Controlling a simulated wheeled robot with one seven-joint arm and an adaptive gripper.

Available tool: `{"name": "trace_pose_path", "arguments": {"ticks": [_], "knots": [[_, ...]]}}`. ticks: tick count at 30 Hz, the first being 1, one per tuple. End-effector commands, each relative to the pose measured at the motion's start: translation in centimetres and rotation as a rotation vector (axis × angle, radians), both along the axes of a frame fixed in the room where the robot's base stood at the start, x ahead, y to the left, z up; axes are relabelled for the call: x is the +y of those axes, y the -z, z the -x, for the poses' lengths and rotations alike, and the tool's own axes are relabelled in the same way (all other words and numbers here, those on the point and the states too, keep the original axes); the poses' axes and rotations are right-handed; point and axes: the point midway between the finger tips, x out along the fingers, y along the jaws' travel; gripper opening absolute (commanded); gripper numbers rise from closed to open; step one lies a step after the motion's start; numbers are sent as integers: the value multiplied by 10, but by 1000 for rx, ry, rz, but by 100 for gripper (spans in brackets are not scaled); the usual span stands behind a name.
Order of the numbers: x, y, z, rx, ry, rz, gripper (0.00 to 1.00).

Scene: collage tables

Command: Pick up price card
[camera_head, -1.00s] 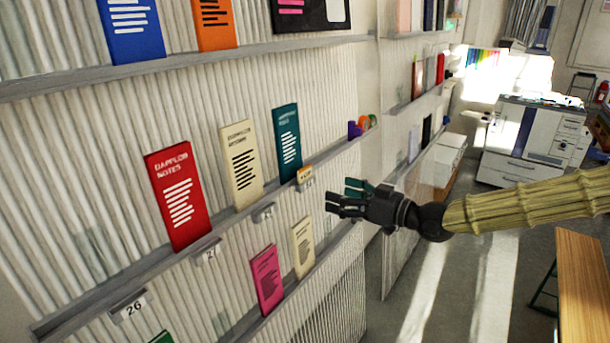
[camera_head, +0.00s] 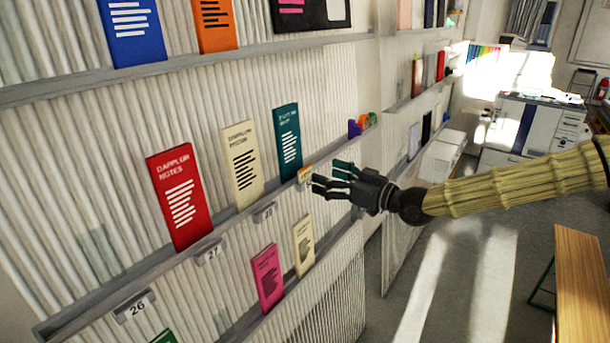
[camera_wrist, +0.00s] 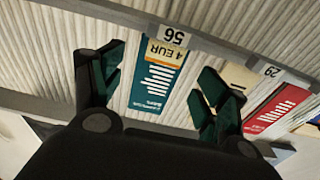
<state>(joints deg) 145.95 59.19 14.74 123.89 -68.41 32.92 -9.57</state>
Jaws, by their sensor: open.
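The price card (camera_head: 304,174) is a small orange and cream card at the shelf edge, at the foot of the teal booklet (camera_head: 287,143). In the wrist view the price card (camera_wrist: 166,50) reads "4 EUR" and shows between my fingers, overlapping the teal booklet (camera_wrist: 152,88). My gripper (camera_head: 324,176) is open and empty, just right of the card in the head view. In the wrist view my gripper's fingers (camera_wrist: 162,62) spread to either side of the card. I cannot tell the exact gap to it.
The shelf ledge (camera_head: 120,263) carries number tags, a cream booklet (camera_head: 242,163) and a red booklet (camera_head: 180,197). Pink (camera_head: 267,279) and cream booklets stand on the ledge below. Small coloured rolls (camera_head: 361,124) lie further right. Open floor lies right of the shelves.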

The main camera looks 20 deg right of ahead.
Motion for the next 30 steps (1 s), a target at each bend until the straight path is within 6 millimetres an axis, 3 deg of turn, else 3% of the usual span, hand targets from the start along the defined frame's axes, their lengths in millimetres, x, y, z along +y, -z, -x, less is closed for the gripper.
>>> {"name": "trace_pose_path", "arguments": {"ticks": [11, 30], "knots": [[8, -1, -9, 3, 0, 0, 74], [39, -1, -42, 1, 0, 0, 74]]}}
